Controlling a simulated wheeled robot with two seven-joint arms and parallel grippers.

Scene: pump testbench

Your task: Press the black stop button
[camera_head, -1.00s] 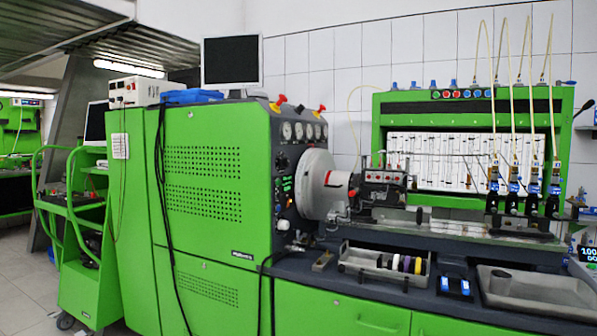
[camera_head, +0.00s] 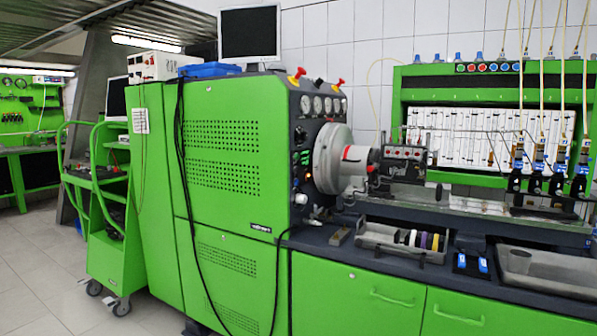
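The green pump test bench (camera_head: 232,172) fills the middle of the view. Its dark control panel (camera_head: 298,172) faces right, with a row of round gauges (camera_head: 320,105) along its upper edge. A dark round knob or button (camera_head: 299,136) sits on the panel below the gauges. A green lit display and small lights show below it. I cannot tell which control is the black stop button; the panel is small and seen at a slant. Neither of my grippers is in view.
A green wheeled trolley (camera_head: 112,215) stands left of the bench. A black cable (camera_head: 187,200) hangs down the bench front. A grey tray (camera_head: 405,240) and a metal sink (camera_head: 545,266) are on the right worktop. Tiled floor (camera_head: 50,260) is clear at lower left.

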